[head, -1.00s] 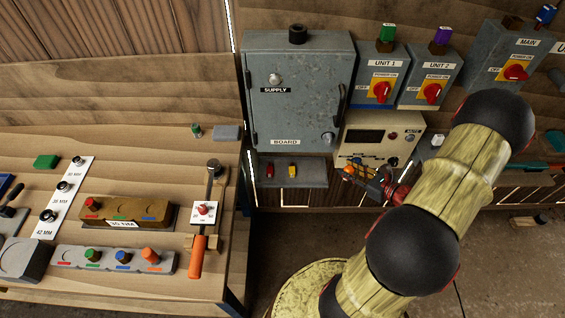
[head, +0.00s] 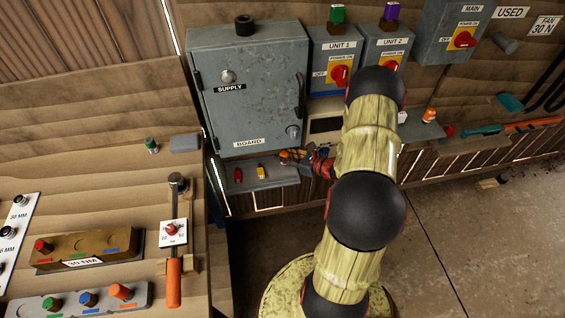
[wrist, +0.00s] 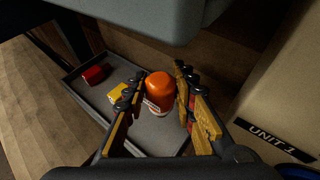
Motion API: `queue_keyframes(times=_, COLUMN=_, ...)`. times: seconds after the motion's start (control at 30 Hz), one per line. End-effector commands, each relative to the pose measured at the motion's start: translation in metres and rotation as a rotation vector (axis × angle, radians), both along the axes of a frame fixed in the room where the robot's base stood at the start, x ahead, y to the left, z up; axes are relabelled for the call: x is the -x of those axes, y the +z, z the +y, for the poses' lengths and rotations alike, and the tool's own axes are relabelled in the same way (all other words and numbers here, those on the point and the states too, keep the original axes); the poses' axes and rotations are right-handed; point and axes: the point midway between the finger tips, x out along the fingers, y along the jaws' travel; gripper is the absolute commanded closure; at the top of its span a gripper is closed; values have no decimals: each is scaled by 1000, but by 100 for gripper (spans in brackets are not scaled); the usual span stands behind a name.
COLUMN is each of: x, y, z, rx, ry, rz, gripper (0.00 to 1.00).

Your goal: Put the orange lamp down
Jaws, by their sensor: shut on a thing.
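The orange lamp (wrist: 160,86) is an orange cap on a pale base. In the wrist view it sits between the fingers of my gripper (wrist: 162,92), which is shut on it. Lamp and gripper are over the right part of a shallow grey tray (wrist: 92,102); I cannot tell whether the lamp's base touches the tray. In the head view my gripper (head: 292,157) is at the right end of the tray (head: 268,183), below the grey supply board (head: 255,95). The lamp is hard to make out there among the fingers.
A red piece (wrist: 95,74) and a yellow piece (wrist: 118,92) lie in the left of the tray. The board's grey underside (wrist: 150,15) hangs close above. A similar orange lamp (head: 429,115) stands on the right. The workbench (head: 100,205) is at left.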

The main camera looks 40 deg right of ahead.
Motion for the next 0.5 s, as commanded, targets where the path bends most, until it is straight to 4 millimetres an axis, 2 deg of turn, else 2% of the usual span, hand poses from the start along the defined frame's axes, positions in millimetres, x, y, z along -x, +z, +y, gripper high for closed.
queue_keyframes(times=0.17, x=-8, y=-10, z=1, rx=1, ry=2, rz=0, gripper=100)
queue_keyframes(times=0.37, x=-9, y=-40, z=1, rx=0, ry=0, rz=0, gripper=100)
queue_keyframes(times=0.5, x=-10, y=-41, z=0, rx=2, ry=0, rz=-1, gripper=100)
